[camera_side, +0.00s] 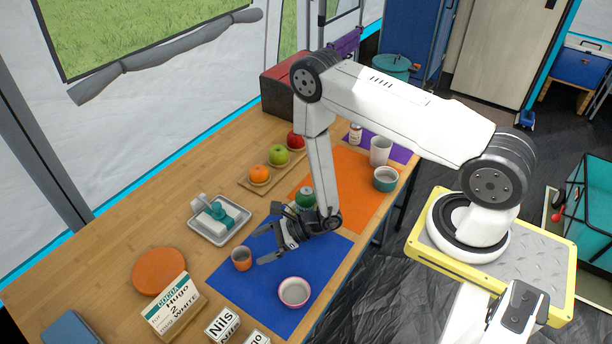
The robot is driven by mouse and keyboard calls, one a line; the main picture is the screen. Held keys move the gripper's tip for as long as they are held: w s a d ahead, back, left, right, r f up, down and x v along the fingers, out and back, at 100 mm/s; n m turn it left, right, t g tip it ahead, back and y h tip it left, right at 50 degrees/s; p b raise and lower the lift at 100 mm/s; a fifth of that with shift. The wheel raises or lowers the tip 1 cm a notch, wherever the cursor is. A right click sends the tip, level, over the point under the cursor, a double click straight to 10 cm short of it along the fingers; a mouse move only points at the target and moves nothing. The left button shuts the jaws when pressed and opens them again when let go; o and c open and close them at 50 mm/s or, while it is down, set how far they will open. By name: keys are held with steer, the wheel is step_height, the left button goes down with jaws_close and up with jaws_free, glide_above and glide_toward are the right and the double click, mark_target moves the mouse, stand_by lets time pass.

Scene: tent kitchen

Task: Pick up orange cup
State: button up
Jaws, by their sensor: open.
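The orange cup (242,258) is small and stands upright near the upper left edge of the blue mat (325,284). My gripper (261,247) is open just to the right of the cup, its fingers pointing left toward it. One finger shows above and one below, with a gap between them. Nothing is seen between the fingers. I cannot tell whether either finger touches the cup.
A pink bowl (293,292) is on the blue mat below my gripper. A green can (305,198) stands close behind it. A grey tray (243,236) holding a white and teal item lies above the cup. An orange plate (159,270) and name cards (174,303) are left.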

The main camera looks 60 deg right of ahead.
mark_target(233, 258)
steer(key=shift+w+a+f, duration=0.2)
steer(key=shift+w+a, duration=0.15)
steer(key=shift+a, duration=0.05)
steer(key=shift+a, duration=0.1)
steer(key=shift+x, duration=2.55)
steer(key=c, duration=1.2)
steer(key=shift+o, duration=0.2)
steer(key=shift+r, duration=0.15)
